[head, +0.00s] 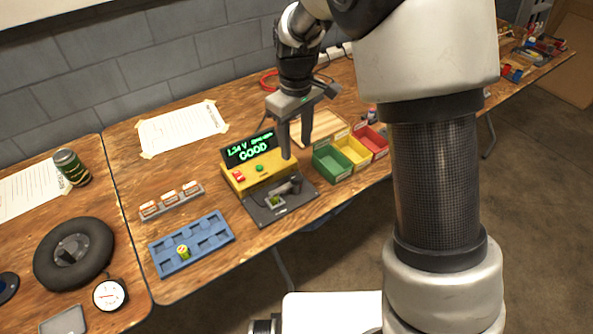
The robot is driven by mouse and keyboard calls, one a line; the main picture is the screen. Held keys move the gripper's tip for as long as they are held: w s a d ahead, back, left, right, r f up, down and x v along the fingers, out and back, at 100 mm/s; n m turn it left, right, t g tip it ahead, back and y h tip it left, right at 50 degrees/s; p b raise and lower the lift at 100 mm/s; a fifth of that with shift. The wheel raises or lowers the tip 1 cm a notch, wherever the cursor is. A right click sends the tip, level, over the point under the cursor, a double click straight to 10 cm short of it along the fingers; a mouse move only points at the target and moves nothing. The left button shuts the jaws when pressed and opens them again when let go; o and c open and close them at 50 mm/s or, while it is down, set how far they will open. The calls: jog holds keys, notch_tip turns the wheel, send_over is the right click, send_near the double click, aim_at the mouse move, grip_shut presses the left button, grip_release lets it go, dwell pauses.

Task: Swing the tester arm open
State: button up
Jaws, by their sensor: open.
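The battery tester is a yellow box (262,172) with a dark base plate (260,213) in front of it. Its green display (249,149) reads "1.34 V" and "GOOD". A dark tester arm (290,187) lies low over the base plate, near a small green-and-yellow cell (275,200) seated there. Whether the arm touches the cell is too small to tell. My gripper (296,149) is open and points down above the right side of the tester, apart from the tester arm. Nothing shows between its fingers.
Green (331,163), yellow (353,152) and red (373,141) bins stand just right of the tester. A blue tray (165,262) holding one cell (183,252) lies front left. A small labelled rack (171,203) stands behind it. Bare wood lies left of the tester.

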aim_at(296, 176)
notch_tip(296, 176, down, 11)
jog(key=shift+r+b, duration=0.1)
jog(key=shift+b, duration=0.65)
grip_shut()
